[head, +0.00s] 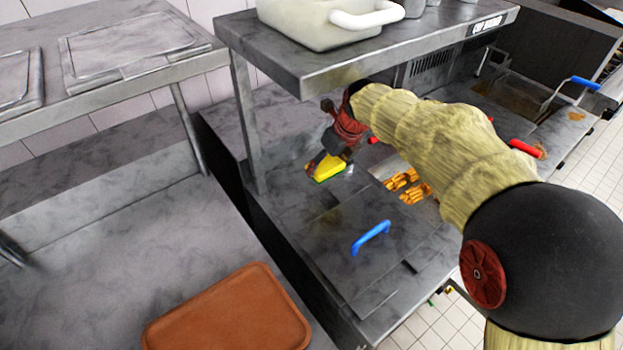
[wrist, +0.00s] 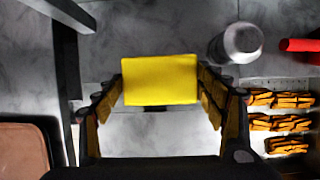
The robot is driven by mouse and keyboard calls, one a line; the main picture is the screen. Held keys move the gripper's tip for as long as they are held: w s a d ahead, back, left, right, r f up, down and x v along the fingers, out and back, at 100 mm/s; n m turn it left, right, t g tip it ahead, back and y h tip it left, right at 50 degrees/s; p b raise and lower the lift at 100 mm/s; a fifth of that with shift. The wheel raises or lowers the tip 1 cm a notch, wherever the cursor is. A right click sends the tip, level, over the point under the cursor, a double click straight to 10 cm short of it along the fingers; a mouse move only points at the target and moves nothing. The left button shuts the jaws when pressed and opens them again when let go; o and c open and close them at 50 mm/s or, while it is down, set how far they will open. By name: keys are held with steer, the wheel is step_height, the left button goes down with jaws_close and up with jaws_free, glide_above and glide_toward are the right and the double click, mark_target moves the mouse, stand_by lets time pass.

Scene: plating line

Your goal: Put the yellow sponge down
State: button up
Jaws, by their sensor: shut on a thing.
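The yellow sponge (head: 328,167) is in the head view at the tip of my gripper (head: 328,162), over the grey steel counter under the raised shelf. In the wrist view the yellow sponge (wrist: 160,80) sits between the two fingers of my gripper (wrist: 160,95), which is shut on it. Bare grey counter shows around it. The sponge is on or just above the counter; I cannot tell if it touches. Its underside is hidden.
A raised steel shelf (head: 290,70) stands over the counter and close to my arm. A pan of orange-brown food (head: 408,187), a blue handle (head: 371,237) and a red handle (wrist: 298,45) are nearby. A brown tray (head: 230,318) lies at the front left.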

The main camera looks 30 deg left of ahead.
steer(key=b, duration=0.2)
glide_above(309, 181)
steer(key=s+d, duration=0.1)
steer(key=d, duration=0.1)
steer(key=f, duration=0.6)
steer(key=shift+a+f, duration=0.1)
steer(key=shift+a, duration=0.15)
steer(key=shift+f+b, duration=0.75)
steer(key=shift+f, duration=0.8)
steer(key=shift+f, duration=0.1)
steer(key=o, duration=1.2)
steer(key=p+v, duration=0.2)
steer(key=v, duration=0.5)
steer(key=shift+w+a+p, duration=0.1)
steer(key=shift+p, duration=0.3)
steer(key=shift+r, duration=0.3)
steer(key=shift+d+r, duration=0.1)
steer(key=shift+d, duration=0.15)
